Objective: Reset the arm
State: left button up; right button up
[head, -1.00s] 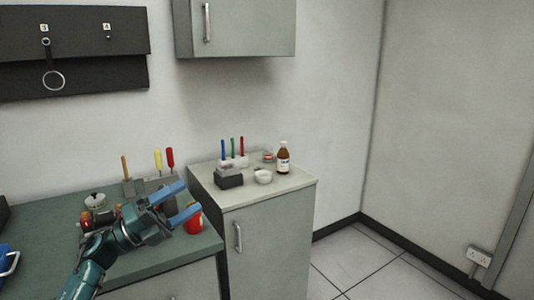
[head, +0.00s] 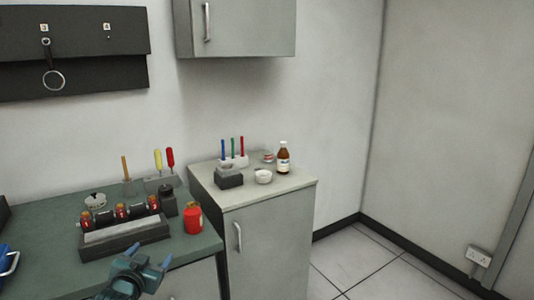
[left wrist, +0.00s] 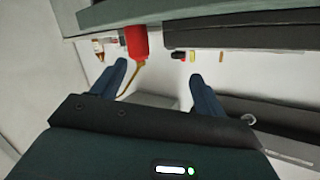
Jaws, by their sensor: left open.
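My left gripper (head: 150,265) is low in the head view, in front of the green workbench's front edge. Its blue fingers are apart and nothing is between them. In the left wrist view both fingers (left wrist: 158,85) stand wide apart, with a red container (left wrist: 136,42) showing beyond them. In the head view that red container (head: 193,220) stands at the bench's right front corner, apart from the gripper. My right gripper is in neither view.
A dark rack (head: 125,238) with several small red-and-dark items stands on the green bench (head: 60,215). A white pot, a black bottle and upright tools stand behind. The pale cabinet (head: 275,245) carries a brown bottle (head: 283,158), a white bowl (head: 263,177) and coloured pens. Floor at right is clear.

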pick_arm(q)
jog(key=s+d+f+g+h, duration=0.2)
jog(key=s+d+f, duration=0.6)
jog(key=s+f, duration=0.45)
jog(key=s+d+f+g, duration=0.1)
jog(key=s+d, duration=0.2)
jog(key=s, duration=0.7)
jog(key=s+d+f+g+h, duration=0.1)
jog(key=s+d, duration=0.3)
jog(key=s, duration=0.6)
jog(key=shift+s+d+f+g+h, duration=0.3)
jog(key=shift+f+g, duration=0.3)
